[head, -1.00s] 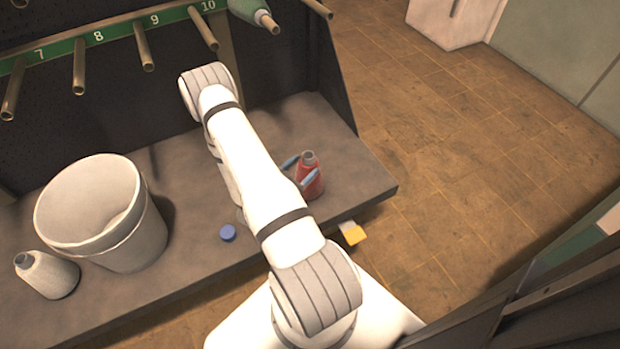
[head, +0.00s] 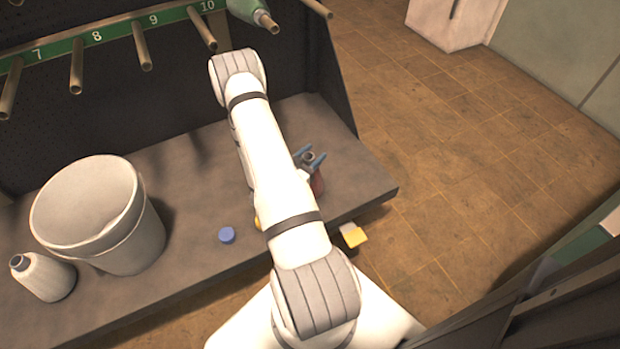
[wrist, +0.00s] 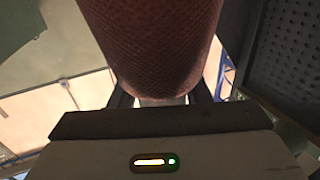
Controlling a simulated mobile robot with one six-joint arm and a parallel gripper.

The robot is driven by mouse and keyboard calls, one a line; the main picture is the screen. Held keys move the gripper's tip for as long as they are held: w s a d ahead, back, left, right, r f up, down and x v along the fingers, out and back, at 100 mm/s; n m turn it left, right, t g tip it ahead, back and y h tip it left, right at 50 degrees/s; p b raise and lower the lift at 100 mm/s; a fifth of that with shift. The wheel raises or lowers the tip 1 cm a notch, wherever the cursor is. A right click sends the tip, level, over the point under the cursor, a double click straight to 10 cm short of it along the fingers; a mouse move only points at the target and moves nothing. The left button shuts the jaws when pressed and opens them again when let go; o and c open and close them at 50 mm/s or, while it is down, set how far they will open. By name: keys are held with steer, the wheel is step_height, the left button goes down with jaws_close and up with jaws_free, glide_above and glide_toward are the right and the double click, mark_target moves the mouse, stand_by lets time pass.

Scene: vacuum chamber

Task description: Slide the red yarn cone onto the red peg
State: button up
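The red yarn cone (head: 319,184) stands on the grey bench near its right end, partly hidden by my arm. Its grey tip shows between the blue fingers of my gripper (head: 310,158). In the wrist view the cone (wrist: 150,40) fills the top middle, its narrower end between the dark fingers of my gripper (wrist: 162,100). The fingers lie close on both sides of it; I cannot tell whether they press on it. No red peg can be made out; the visible pegs are bronze-coloured.
A numbered green strip (head: 125,33) with several pegs runs along the rack; a green cone (head: 248,12) sits on one at top. A white bucket (head: 140,240), white bottle (head: 45,277) and blue cap (head: 227,235) are on the bench (head: 190,200).

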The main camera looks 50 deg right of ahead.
jaws_close()
stand_by(0.5)
